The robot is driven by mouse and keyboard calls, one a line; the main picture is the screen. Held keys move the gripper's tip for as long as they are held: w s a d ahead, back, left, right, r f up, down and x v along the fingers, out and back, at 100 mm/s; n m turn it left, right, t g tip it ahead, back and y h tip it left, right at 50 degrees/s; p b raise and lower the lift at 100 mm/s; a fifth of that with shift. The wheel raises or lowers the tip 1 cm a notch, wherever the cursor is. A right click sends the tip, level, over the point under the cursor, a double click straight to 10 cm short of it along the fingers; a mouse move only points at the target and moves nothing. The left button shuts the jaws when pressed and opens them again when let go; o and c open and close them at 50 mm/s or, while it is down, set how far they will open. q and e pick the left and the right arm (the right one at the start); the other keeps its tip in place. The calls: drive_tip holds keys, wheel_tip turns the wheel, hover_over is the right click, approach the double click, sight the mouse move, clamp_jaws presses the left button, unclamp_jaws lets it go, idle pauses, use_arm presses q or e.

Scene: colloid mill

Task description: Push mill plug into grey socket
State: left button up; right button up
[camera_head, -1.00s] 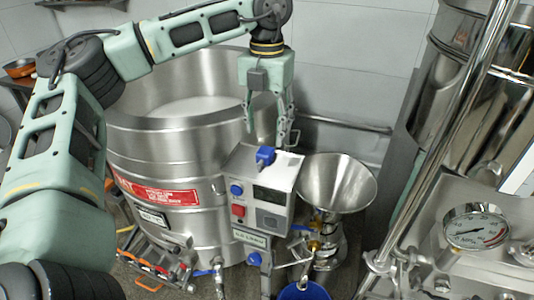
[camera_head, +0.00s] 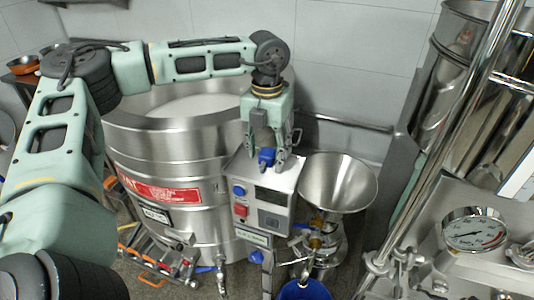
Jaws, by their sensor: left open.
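A blue plug (camera_head: 267,155) stands on the top face of the grey control box (camera_head: 282,180). My left gripper (camera_head: 267,163) points down over the box, its fingers open on either side of the blue plug. I cannot tell whether a finger touches it. I cannot make out a separate grey socket; the spot under the plug is partly hidden by the fingers. My right gripper is not in view.
A steel funnel (camera_head: 338,182) is close to the right of the box. A large steel vat (camera_head: 150,160) stands to the left. A pressure gauge (camera_head: 475,231) and steel pipes fill the right side. A blue bucket (camera_head: 305,290) is below.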

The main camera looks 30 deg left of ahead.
use_arm(q)
drive_tip(key=shift+f, duration=0.2)
drive_tip(key=shift+c, duration=0.3)
drive_tip(key=c, duration=1.1)
